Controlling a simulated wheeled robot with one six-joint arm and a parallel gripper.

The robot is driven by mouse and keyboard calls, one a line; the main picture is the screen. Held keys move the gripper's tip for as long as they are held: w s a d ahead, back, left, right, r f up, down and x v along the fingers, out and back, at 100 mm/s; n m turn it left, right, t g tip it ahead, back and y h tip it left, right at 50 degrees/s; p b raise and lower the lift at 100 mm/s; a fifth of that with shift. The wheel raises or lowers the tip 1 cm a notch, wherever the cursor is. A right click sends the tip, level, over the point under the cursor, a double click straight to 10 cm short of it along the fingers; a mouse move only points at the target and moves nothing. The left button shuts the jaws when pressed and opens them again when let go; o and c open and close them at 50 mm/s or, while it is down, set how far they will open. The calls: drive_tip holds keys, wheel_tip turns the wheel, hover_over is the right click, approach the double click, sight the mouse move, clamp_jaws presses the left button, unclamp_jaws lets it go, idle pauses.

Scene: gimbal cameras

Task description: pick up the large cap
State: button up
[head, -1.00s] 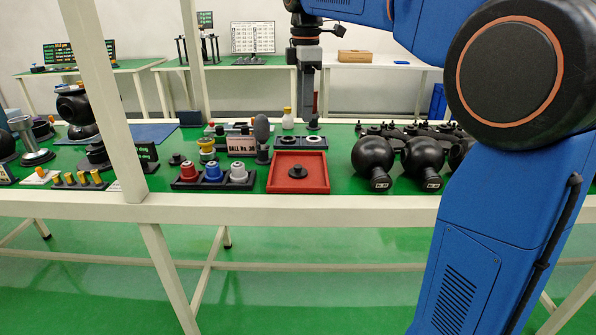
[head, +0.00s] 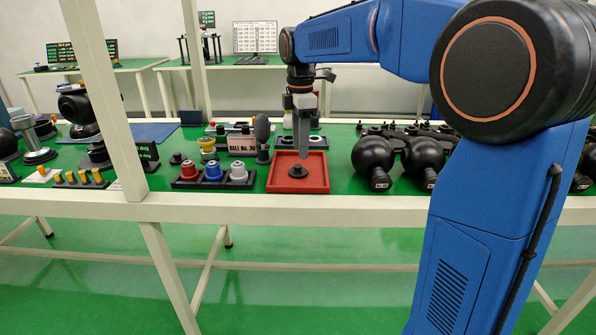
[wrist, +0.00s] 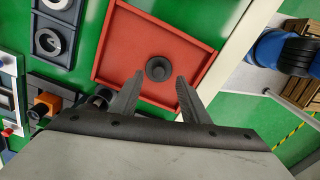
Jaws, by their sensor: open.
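The large cap is likely the dark round knobbed piece (head: 298,171) lying in the red square tray (head: 318,187). It also shows in the wrist view (wrist: 158,69), near the middle of the red tray (wrist: 196,52). My gripper (head: 301,155) points down over the tray in the head view. In the wrist view my gripper (wrist: 154,88) is open, one finger on each side below the cap in the picture. Nothing is between the fingers. Whether the fingertips are level with the cap cannot be told.
A dark rack with red, blue and grey pieces (head: 213,172) stands left of the tray. A dark rounded upright piece (head: 262,132) is behind it. Black spheres (head: 373,157) stand to the right. The table's front rail (head: 300,208) runs close before the tray.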

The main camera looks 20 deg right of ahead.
sight(299, 166)
drive_tip(key=shift+w+a+f, duration=0.1)
drive_tip(key=shift+a+f, duration=0.05)
drive_tip(key=shift+f, duration=2.7)
clamp_jaws()
